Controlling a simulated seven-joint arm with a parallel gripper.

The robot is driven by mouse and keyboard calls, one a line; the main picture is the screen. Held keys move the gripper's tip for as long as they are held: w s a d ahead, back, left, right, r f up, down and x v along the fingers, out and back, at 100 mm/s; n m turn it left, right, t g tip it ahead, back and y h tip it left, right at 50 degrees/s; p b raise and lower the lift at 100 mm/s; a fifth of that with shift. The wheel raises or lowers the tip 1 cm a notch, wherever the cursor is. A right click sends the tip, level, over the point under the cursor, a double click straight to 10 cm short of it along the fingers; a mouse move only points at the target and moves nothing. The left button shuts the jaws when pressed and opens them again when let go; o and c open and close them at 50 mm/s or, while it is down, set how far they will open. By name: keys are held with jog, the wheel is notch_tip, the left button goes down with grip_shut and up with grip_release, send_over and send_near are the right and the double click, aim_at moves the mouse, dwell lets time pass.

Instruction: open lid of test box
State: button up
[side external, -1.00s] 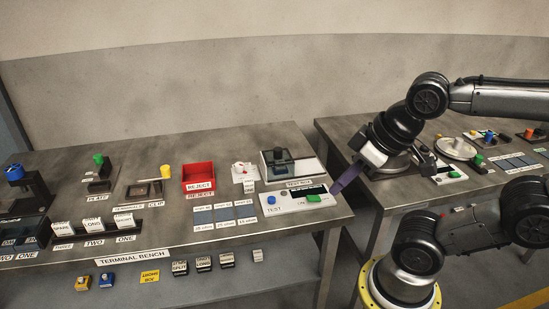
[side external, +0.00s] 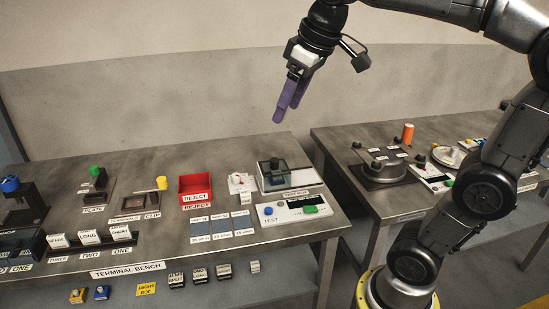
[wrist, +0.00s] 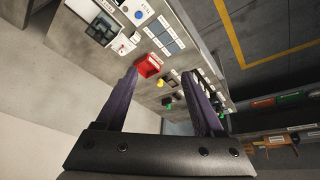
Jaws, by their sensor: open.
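The test box (side external: 276,174) sits at the back right of the terminal bench in the side view. It is a low box with a see-through dark lid and a dark knob (side external: 274,163) on top. The lid looks shut. In the wrist view the test box (wrist: 101,31) shows at the upper left, beyond the fingers. My gripper (side external: 287,114) is above and behind the bench in the side view, its purple fingers pointing down. It is apart from the box and empty. In the wrist view my gripper (wrist: 165,75) shows its two fingers spread wide.
The red reject bin (side external: 195,188) stands left of the box, with a small white item between them. The test panel (side external: 292,211), with a blue and a green button, lies in front. A second bench (side external: 345,143) on the right holds a round dark fixture and an orange cylinder.

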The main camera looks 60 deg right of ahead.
jog(key=w+d+m+g, duration=0.1)
jog(key=w+d, duration=0.5)
jog(key=w, duration=0.3)
jog(key=m+g, duration=0.3)
jog(key=g, duration=0.1)
send_over(275, 159)
notch_tip(275, 159, down, 18)
jog(key=shift+y, duration=0.3)
notch_tip(275, 159, down, 14)
jog(key=shift+a+r, duration=0.15)
jog(key=shift+r, duration=0.1)
grip_shut()
